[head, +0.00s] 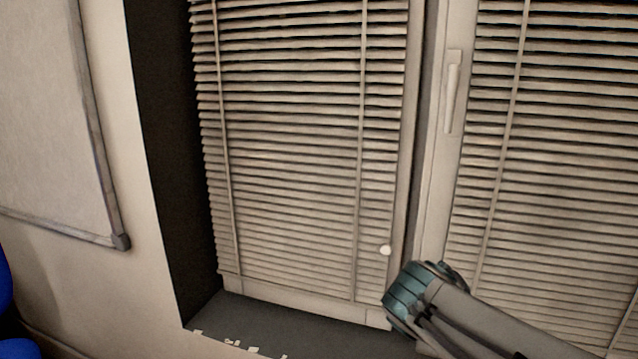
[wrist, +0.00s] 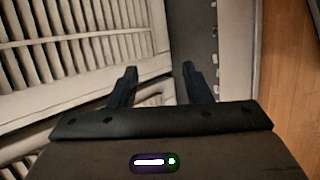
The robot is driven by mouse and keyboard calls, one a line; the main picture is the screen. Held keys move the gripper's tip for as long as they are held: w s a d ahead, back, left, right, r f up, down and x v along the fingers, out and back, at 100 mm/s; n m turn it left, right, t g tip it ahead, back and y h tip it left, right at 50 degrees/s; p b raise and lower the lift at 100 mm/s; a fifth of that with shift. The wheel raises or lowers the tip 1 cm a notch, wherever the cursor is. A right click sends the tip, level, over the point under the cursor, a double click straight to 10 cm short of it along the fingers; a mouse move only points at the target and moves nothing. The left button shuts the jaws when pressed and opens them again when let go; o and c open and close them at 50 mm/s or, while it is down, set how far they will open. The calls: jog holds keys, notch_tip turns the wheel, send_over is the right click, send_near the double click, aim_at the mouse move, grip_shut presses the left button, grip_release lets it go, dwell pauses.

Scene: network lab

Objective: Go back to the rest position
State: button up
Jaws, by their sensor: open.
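My gripper (wrist: 158,72) shows in the wrist view with its two dark fingers spread apart and nothing between them. Beyond the fingertips are the white window blinds (wrist: 90,55) and a dark grey sill (wrist: 197,40). In the head view part of my arm, with a teal joint, reaches in from the lower right in front of the window. The gripper itself does not show in the head view.
Slatted blinds (head: 295,150) cover the window, which has a handle (head: 452,95) on its frame. A grey sill (head: 290,322) lies below. A framed board (head: 50,110) hangs at left. Something blue (head: 5,290) stands at the lower left edge. A wooden surface (wrist: 290,70) lies at right in the wrist view.

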jog(key=s+a+r+m+g+y+p, duration=0.4)
jog(key=s+a+r+m+y+p, duration=0.2)
jog(key=s+m+p, duration=0.3)
jog(key=shift+s+a+r+m+p, duration=0.2)
jog(key=shift+s+r+m+p, duration=0.15)
jog(key=shift+m+p, duration=1.5)
dwell(1.2)
